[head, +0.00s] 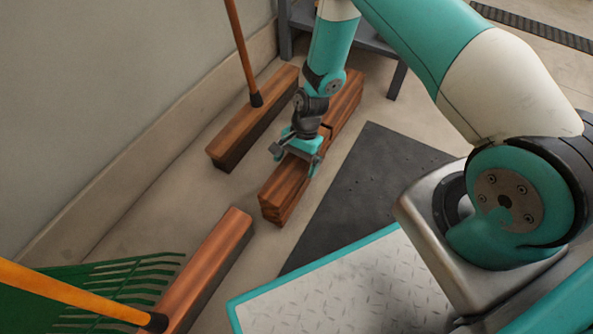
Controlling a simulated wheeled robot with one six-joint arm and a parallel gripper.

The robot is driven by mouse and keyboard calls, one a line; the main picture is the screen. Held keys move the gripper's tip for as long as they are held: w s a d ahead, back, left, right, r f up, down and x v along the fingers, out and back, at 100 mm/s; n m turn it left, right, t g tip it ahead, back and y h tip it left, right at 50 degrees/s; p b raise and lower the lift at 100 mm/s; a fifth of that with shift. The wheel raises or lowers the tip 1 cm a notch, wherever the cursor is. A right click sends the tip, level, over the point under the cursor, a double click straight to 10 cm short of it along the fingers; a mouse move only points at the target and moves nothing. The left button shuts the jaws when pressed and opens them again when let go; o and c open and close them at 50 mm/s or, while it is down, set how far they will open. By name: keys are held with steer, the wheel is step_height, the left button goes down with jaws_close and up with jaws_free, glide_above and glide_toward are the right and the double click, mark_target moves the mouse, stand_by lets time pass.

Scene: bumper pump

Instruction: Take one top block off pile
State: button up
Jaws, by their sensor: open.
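The pile of reddish-brown wooden blocks (284,191) stands on the floor near the middle of the head view. Its near end shows stacked layers, and a further wooden length (347,101) continues behind my gripper. My gripper (297,158) points down over the pile, with its teal jaws spread across the pile's width. It is open, and no block is seen lifted in it. The jaws and wrist hide the middle of the pile. I cannot tell whether the jaws touch the top block.
A wooden beam (250,122) with an orange handle (242,50) at it lies along the wall. Another wooden beam (210,268) and a green rake (120,285) are at the lower left. A dark mat (365,185) lies right of the pile. A grey shelf (375,42) stands behind.

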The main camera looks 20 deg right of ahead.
steer(key=shift+s+a+f, duration=0.15)
steer(key=shift+f, duration=0.5)
steer(key=shift+r, duration=0.15)
steer(key=c, duration=1.3)
steer(key=shift+c, duration=0.8)
steer(key=shift+r, duration=0.1)
